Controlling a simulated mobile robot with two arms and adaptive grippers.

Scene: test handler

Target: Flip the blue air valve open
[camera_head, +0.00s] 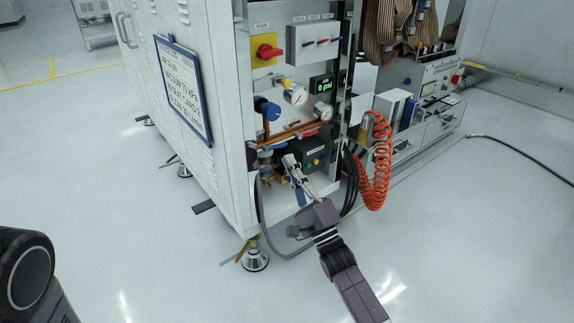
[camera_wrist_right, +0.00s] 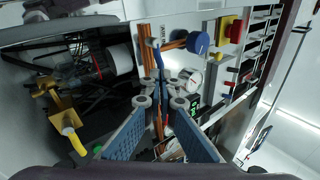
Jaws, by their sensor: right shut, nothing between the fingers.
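A slim blue lever (camera_wrist_right: 159,58), which looks like the air valve's handle, lies along a copper pipe (camera_wrist_right: 147,60) in the right wrist view. It runs toward my right fingertips; I cannot tell whether they touch it. My right gripper (camera_head: 291,163) is in front of the open cabinet's lower part, below the copper pipe (camera_head: 295,132). Its fingertips (camera_wrist_right: 168,84) are together and hold nothing. In the head view I cannot make out the lever clearly. A round blue knob (camera_head: 268,109) sits above the pipe and shows in the wrist view (camera_wrist_right: 198,43). My left gripper is not in view.
Around the pipe are gauges (camera_head: 295,95), a red switch on a yellow plate (camera_head: 266,50) and a black box with buttons (camera_head: 312,157). An orange coiled hose (camera_head: 379,170) hangs at the right. A yellow-handled brass fitting (camera_wrist_right: 68,125) is at the wrist view's left. The front floor is clear.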

